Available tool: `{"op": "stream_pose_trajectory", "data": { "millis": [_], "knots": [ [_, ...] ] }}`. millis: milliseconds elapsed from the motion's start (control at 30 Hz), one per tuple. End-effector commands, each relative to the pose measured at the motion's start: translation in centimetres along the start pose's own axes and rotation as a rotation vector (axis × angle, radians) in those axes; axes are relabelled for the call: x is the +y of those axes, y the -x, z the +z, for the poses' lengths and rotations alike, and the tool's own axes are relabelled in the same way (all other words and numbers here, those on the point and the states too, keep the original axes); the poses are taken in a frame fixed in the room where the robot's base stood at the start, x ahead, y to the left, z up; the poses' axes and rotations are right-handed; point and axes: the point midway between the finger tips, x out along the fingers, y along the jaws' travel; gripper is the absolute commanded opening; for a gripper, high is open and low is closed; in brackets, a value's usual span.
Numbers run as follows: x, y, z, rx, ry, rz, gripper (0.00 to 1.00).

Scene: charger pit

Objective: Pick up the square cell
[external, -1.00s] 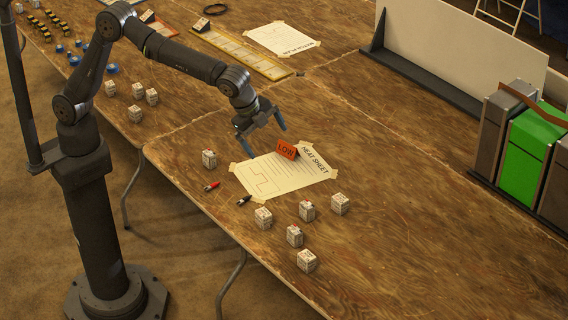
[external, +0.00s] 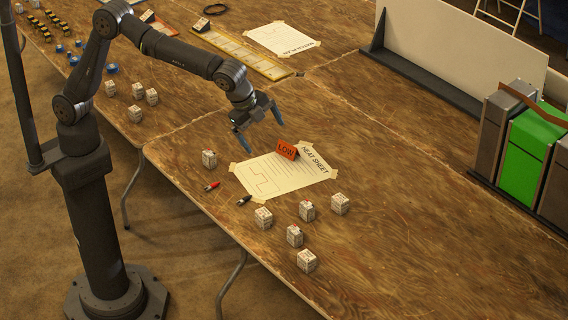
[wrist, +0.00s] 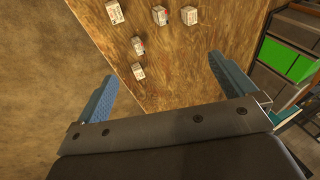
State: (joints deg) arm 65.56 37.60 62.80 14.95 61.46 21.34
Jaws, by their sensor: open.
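Several small white box-shaped cells stand on the wooden table; I cannot tell which one is the square cell. In the external view a near-right group includes cells at the left (external: 263,217), top (external: 307,210), right (external: 340,204), middle (external: 295,236) and front (external: 307,260). One cell (external: 209,158) stands alone left of the paper sheet. The wrist view shows cells too, one (wrist: 139,71) nearest my fingers and another (wrist: 138,45) beyond it. My gripper (external: 260,130) is open and empty, above the table behind the heat sheet, apart from every cell.
A taped heat sheet (external: 265,182) carries an orange LOW sign (external: 287,150). A red connector (external: 212,186) and a black one (external: 244,200) lie near the front edge. More cells (external: 138,91) stand far left. A green block (external: 530,150) is at right. The right-hand tabletop is clear.

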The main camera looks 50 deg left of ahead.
Motion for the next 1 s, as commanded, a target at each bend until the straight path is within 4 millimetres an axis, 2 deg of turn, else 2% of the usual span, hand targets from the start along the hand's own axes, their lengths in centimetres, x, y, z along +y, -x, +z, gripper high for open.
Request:
{"op": "stream_pose_trajectory", "data": {
  "millis": [33, 233, 467, 567, 667, 800, 900, 1000],
  "knots": [
    [0.0, 0.0, 0.0, 0.0, 0.0, 0.0, 0.92],
    [0.0, 0.0, 0.0, 0.0, 0.0, 0.0, 0.53],
    [0.0, 0.0, 0.0, 0.0, 0.0, 0.0, 0.53],
    [-0.2, -0.9, 0.2, 0.0, 0.0, 0.018, 0.53],
    [-1.0, -3.8, 0.7, 0.009, 0.0, 0.083, 0.53],
    [-2.8, -9.8, 1.9, 0.062, 0.009, 0.215, 0.53],
    [-4.1, -13.4, 2.8, 0.118, 0.022, 0.287, 0.53],
    [-5.2, -15.9, 3.5, 0.167, 0.037, 0.33, 0.53]
  ]
}}
